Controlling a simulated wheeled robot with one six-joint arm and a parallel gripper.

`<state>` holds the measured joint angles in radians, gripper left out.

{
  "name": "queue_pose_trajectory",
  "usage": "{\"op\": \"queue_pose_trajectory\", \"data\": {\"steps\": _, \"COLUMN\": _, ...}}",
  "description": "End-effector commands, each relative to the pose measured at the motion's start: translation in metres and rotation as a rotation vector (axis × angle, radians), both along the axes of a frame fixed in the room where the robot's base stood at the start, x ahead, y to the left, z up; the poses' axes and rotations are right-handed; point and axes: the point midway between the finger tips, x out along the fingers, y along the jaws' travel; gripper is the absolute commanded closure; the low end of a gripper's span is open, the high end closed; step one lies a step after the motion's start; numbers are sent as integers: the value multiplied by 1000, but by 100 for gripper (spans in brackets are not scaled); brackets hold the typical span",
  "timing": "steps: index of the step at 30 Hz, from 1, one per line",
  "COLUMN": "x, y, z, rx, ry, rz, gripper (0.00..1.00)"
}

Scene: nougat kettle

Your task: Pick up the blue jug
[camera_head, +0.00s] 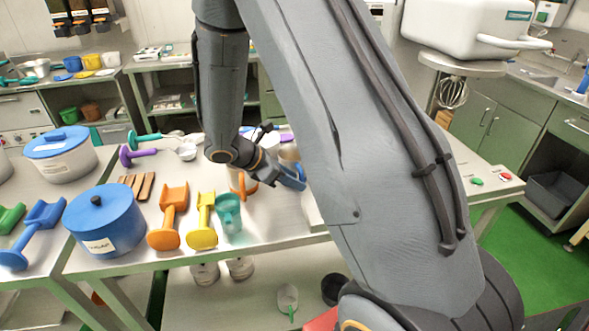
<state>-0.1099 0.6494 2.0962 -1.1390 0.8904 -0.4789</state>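A blue piece, which looks like the blue jug (294,178), is on or just above the near table, at the middle of the view. My arm covers its right side, and my gripper covers part of its left. My gripper (273,178) reaches down beside it, at its upper left. The fingers are small and dark here, and I cannot tell whether they are apart or closed on the jug.
A teal jug (229,213) and an orange jug (237,183) stand close to the left. Yellow (203,222) and orange (168,218) scoops, a blue lidded pot (104,222) and a blue-lidded white pot (62,155) stand further left. My arm hides much of the table's right side.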

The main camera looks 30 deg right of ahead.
Motion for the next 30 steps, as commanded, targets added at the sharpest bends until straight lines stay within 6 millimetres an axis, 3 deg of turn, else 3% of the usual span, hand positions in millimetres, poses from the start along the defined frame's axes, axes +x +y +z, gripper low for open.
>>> {"op": "queue_pose_trajectory", "data": {"steps": 5, "x": 0, "y": -13, "z": -13, "rx": 1, "ry": 1, "rz": -1, "gripper": 67}}
{"op": "queue_pose_trajectory", "data": {"steps": 14, "x": 1, "y": -15, "z": -17, "rx": 1, "ry": -2, "rz": 2, "gripper": 67}}
{"op": "queue_pose_trajectory", "data": {"steps": 20, "x": 1, "y": -15, "z": -17, "rx": 1, "ry": -1, "rz": 1, "gripper": 99}}
{"op": "queue_pose_trajectory", "data": {"steps": 30, "x": 1, "y": -15, "z": -16, "rx": 1, "ry": -3, "rz": 1, "gripper": 100}}
